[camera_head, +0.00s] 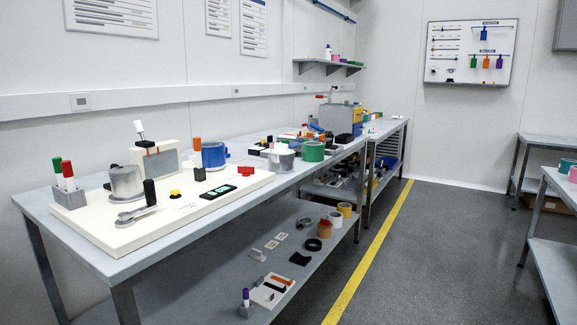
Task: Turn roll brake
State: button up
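A white base board (215,206) lies on the near end of the long grey bench. On it stands a grey cylinder like a roll (126,184). Just in front of it is a flat grey lever (135,214) with an upright black handle (150,192). Behind, a beige block with a grey panel (170,162) carries a small upright lever with a white handle (139,128). A yellow-and-black button (175,193) and a dark display with green marks (218,191) are to the right. No part is readably labelled roll brake, so I cannot tell which it is. My gripper is not in view.
A grey marker holder (69,196) stands at the board's left end. The lower shelf (225,250) holds loose small items. The dark floor (430,250) right of the yellow line (372,245) is clear.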

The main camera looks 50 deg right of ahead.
aim_at(246, 171)
jog(key=z, duration=1.15)
jog(key=i+l+u, duration=0.25)
jog(key=i+l, duration=0.25)
jog(key=l, duration=0.05)
